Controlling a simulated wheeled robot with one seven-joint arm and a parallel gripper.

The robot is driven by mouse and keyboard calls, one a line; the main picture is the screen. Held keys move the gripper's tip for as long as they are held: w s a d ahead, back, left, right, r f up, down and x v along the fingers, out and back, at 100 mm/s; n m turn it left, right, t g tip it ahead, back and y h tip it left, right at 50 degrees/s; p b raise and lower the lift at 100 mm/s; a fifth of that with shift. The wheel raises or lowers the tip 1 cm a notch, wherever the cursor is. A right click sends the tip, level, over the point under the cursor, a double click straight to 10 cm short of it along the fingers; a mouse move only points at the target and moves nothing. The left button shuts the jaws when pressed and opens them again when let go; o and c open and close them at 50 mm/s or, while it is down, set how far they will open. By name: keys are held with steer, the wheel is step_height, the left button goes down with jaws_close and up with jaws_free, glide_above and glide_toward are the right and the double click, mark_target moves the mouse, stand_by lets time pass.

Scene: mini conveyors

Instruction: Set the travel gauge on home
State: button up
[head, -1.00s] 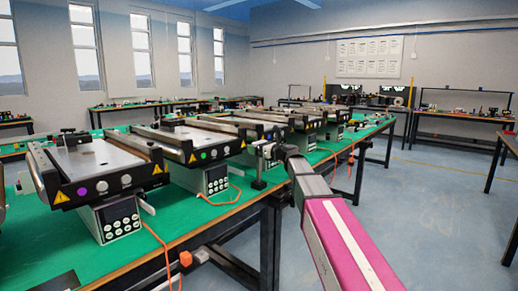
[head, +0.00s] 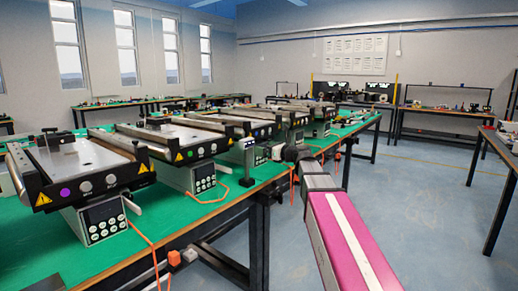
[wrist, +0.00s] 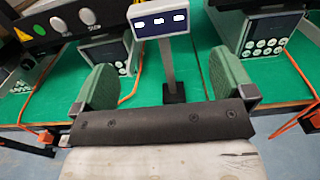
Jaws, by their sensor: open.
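A small dark display head with three lit white marks (wrist: 160,21) stands on a grey post with a black foot on the green table; it may be the travel gauge, but its reading is not legible. It also shows in the head view (head: 247,156), between two conveyors near the table's front edge. My gripper (wrist: 163,72) is open and empty, its two green-padded fingers wide apart, with the post showing between them in the wrist view. In the head view my gripper (head: 273,152) is small, just right of the post.
Mini conveyors (head: 92,184) with control boxes (head: 103,222) stand in a row on the green table (head: 50,262). One conveyor end (wrist: 75,24) lies left of the post in the wrist view. Orange cables (head: 141,232) hang over the front edge.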

steer(key=s+d+f+n+g+h, duration=0.15)
steer(key=s+f+n, duration=0.25)
steer(key=f, duration=0.5)
steer(key=s+d+f+n+g+h, duration=0.1)
steer(key=s+f+n+g+h, duration=0.25)
steer(key=f, duration=0.55)
steer(key=s+d+f+n+g+h, duration=0.15)
steer(key=s+f+n, duration=0.3)
steer(key=f, duration=0.45)
steer(key=s+d+f+n+g+h, duration=0.2)
steer(key=s+d+f+n+h, duration=0.2)
steer(key=s+d+f+n, duration=0.1)
steer(key=s+d+f+n+g+h, duration=0.2)
steer(key=s+d+f+n, duration=0.3)
steer(key=s+f+n, duration=0.3)
step_height(320, 180, down, 3)
steer(key=shift+s+d+f+n+h, duration=0.2)
steer(key=shift+s+d+n+h, duration=0.1)
steer(key=shift+s+h, duration=0.65)
steer(key=shift+g, duration=0.25)
